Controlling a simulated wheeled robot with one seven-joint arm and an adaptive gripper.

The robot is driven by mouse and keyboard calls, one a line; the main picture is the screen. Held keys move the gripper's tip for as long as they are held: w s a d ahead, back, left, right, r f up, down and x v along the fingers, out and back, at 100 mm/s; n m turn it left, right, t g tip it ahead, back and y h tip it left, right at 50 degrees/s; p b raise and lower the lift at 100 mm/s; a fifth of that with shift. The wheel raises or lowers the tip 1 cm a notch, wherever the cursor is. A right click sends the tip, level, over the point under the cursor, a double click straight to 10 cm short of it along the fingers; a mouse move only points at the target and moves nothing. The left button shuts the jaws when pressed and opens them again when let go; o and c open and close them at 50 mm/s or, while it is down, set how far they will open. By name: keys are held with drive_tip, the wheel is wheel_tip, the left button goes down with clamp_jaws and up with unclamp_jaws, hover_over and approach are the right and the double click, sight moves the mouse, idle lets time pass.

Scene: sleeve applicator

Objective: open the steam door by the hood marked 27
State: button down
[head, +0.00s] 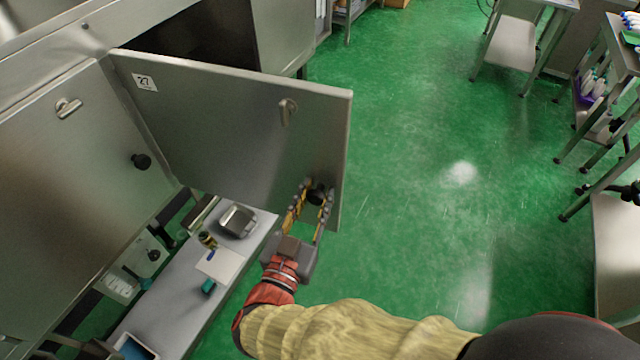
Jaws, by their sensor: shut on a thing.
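The steel steam door (225,125) bears a white label (145,83) marked 27 at its upper left corner. It stands swung out from the machine, and a dark opening (205,35) shows behind its top edge. A metal latch handle (287,112) sits on its upper right face. A black knob (318,193) is near its lower right edge. My gripper (314,203) is shut on the knob, with one finger on either side. The fingers partly hide the knob.
A closed steel door (75,165) with a latch and black knob is at left. Below is a steel shelf (185,315) holding a metal box (238,220) and a white sheet (219,264). Steel tables (512,42) and racks stand at right. The green floor (420,150) between is clear.

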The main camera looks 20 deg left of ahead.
sight(321, 152)
drive_tip(key=shift+s+a+r, duration=0.1)
drive_tip(key=shift+s, duration=0.1)
idle(0.3)
drive_tip(key=c, duration=1.5)
unclamp_jaws()
wheel_tip(321, 152, up, 10)
drive_tip(key=shift+f, duration=0.1)
